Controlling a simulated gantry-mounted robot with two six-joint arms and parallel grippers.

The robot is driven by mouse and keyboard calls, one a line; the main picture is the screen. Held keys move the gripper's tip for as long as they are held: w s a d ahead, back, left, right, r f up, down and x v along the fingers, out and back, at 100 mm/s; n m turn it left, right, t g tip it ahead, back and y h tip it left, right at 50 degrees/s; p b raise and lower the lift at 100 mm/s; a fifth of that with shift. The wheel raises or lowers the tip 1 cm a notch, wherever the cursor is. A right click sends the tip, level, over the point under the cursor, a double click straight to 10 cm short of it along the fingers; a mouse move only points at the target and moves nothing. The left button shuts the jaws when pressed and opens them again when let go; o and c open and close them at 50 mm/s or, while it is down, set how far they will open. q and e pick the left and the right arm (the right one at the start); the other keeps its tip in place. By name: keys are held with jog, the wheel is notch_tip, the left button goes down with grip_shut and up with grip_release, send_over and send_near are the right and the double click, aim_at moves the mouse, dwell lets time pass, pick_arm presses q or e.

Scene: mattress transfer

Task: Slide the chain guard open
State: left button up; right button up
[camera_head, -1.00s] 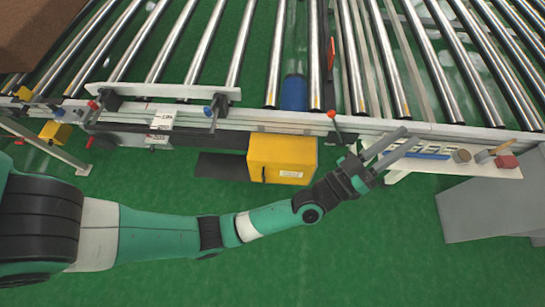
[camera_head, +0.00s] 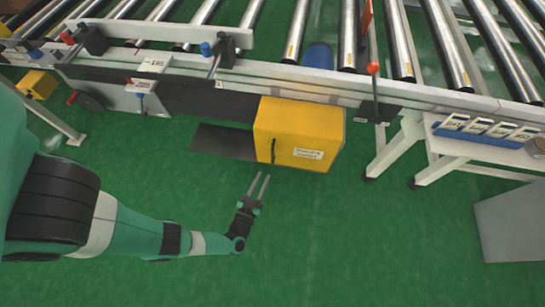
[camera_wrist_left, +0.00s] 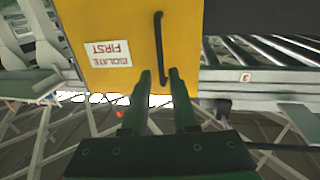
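The chain guard appears to be the yellow box-like cover (camera_head: 298,130) under the conveyor's front rail. It has a dark vertical handle (camera_head: 273,151) near its left edge and a white label. My left gripper (camera_head: 261,177) is open and empty, below and slightly left of the guard, apart from it. In the left wrist view the yellow face (camera_wrist_left: 118,40) fills the top middle, its "ISOLATE FIRST" label upside down. The black handle (camera_wrist_left: 158,45) lines up between the open fingertips (camera_wrist_left: 160,74); contact is not visible. My right gripper is not in view.
A dark flat panel (camera_head: 224,141) lies left of the guard. The roller conveyor's rail (camera_head: 190,69) runs above, with a red-knobbed lever (camera_head: 374,69) to the right. A white side table (camera_head: 480,145) and grey box (camera_head: 512,222) are at right. Green floor is clear in front.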

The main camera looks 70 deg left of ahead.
aim_at(272, 158)
pick_arm(q)
jog(key=b+x, duration=0.3)
jog(key=x, duration=0.6)
jog(key=shift+w+a+f, duration=0.1)
jog(key=shift+w+a, duration=0.4)
grip_shut()
dwell(0.7)
